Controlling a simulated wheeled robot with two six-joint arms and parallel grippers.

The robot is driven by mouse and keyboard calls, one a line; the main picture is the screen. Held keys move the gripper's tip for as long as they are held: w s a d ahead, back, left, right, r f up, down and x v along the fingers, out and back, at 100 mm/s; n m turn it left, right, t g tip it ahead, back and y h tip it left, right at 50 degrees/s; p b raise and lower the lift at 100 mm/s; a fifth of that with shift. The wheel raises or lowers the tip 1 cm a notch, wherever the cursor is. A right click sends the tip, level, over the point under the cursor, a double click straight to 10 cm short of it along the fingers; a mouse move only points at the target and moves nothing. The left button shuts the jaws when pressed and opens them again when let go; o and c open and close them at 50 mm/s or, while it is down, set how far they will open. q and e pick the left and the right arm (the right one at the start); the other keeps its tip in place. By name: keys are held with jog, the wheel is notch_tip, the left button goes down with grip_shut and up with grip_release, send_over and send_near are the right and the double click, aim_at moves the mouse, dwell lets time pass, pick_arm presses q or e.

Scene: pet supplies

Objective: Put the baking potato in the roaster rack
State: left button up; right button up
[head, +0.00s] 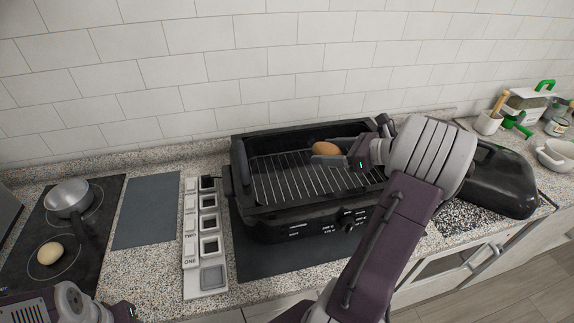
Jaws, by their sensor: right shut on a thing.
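The baking potato (326,149), brown and oval, is held in my right gripper (328,154), over the back right part of the roaster. The roaster (290,229) is a black open box on a dark mat, with a wire roaster rack (285,178) inside it. I cannot tell whether the potato touches the rack. My right arm covers the roaster's right end. My left arm shows at the bottom left, and its gripper's fingers are not clearly visible.
A black lid (503,180) lies to the right of the roaster. A white switch panel (205,245) stands to its left. Further left, a cooktop (92,240) holds a metal pan (69,198) and a pale round thing (49,253). A grey mat (147,210) is bare.

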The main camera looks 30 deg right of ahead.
jog(key=shift+s+d, duration=0.1)
jog(key=shift+d, duration=0.05)
jog(key=shift+s+d+f, duration=0.3)
jog(key=shift+d, duration=0.35)
jog(key=w+f, duration=0.2)
jog(key=w, duration=0.1)
jog(key=w+d+f, duration=0.1)
jog(key=w+f, duration=0.1)
jog(key=w, duration=0.2)
jog(key=w+f+p, duration=0.1)
jog(key=w+f, duration=0.1)
jog(key=w, duration=0.1)
jog(key=shift+w+d, duration=0.15)
jog(key=shift+w, duration=0.1)
jog(key=shift+d+f, duration=0.1)
jog(key=shift+d, duration=0.05)
jog(key=shift+s, duration=0.1)
notch_tip(320, 180, down, 4)
jog(key=shift+r, duration=0.15)
jog(key=shift+w+f, duration=0.2)
pick_arm(q)
jog(key=shift+s+d+r, duration=0.2)
jog(key=shift+s+r, duration=0.2)
jog(key=shift+r, duration=0.15)
jog(key=shift+s+d+r, duration=0.2)
jog(key=shift+s+r, duration=0.15)
jog(key=shift+r, duration=0.2)
pick_arm(e)
jog(key=shift+s+r, duration=0.1)
jog(key=shift+s, duration=0.05)
